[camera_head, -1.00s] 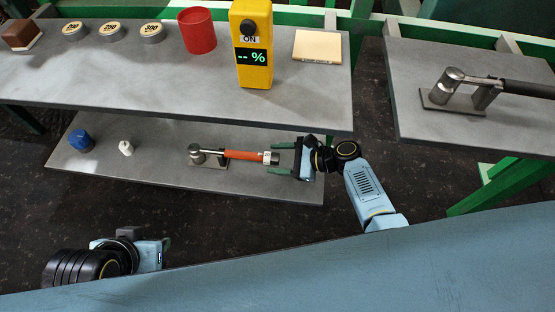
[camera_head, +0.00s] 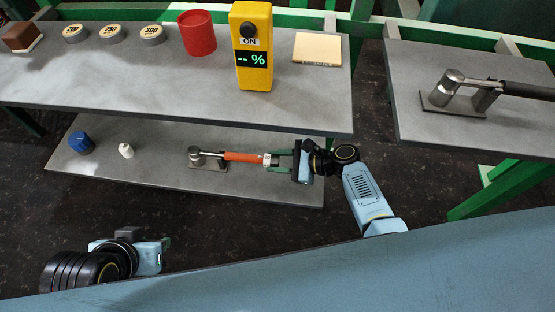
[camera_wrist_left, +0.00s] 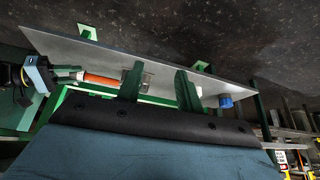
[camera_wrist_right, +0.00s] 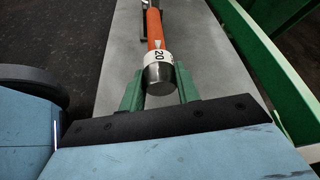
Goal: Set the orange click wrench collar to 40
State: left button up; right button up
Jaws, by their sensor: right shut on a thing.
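The orange click wrench (camera_head: 243,156) lies on the lower shelf, its head in a holder at left and its collar end pointing right. In the right wrist view, its white band (camera_wrist_right: 157,57) shows the number 20, with a grey metal end collar (camera_wrist_right: 159,79) beyond it. My right gripper (camera_head: 279,160) is shut on that collar end, one green finger on each side; the fingers also show in the right wrist view (camera_wrist_right: 160,90). My left gripper (camera_wrist_left: 160,85) is open and empty, held away from the shelf at the lower left of the head view.
A blue knob-like piece (camera_head: 81,142) and a small white piece (camera_head: 126,151) stand on the lower shelf's left. The upper shelf (camera_head: 180,90) holds a yellow meter (camera_head: 252,50), red cup (camera_head: 197,33) and several discs. A black-handled wrench (camera_head: 510,87) lies on the right table.

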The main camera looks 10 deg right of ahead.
jog(key=shift+n, duration=0.3)
jog(key=shift+s+f+n+t+b, duration=0.1)
jog(key=shift+f+n+t+b, duration=0.05)
jog(key=shift+n+t+b, duration=1.4)
jog(key=shift+n+t, duration=0.05)
jog(key=shift+n, duration=0.3)
pick_arm(q)
jog(key=w+d+r+t+h, duration=0.3)
jog(key=w+d+r+t, duration=0.2)
jog(key=w+r+t, duration=0.3)
jog(key=shift+w+r+m+t, duration=0.35)
jog(key=shift+w+r, duration=0.25)
jog(key=shift+w, duration=0.4)
pick_arm(e)
jog(key=o, duration=1)
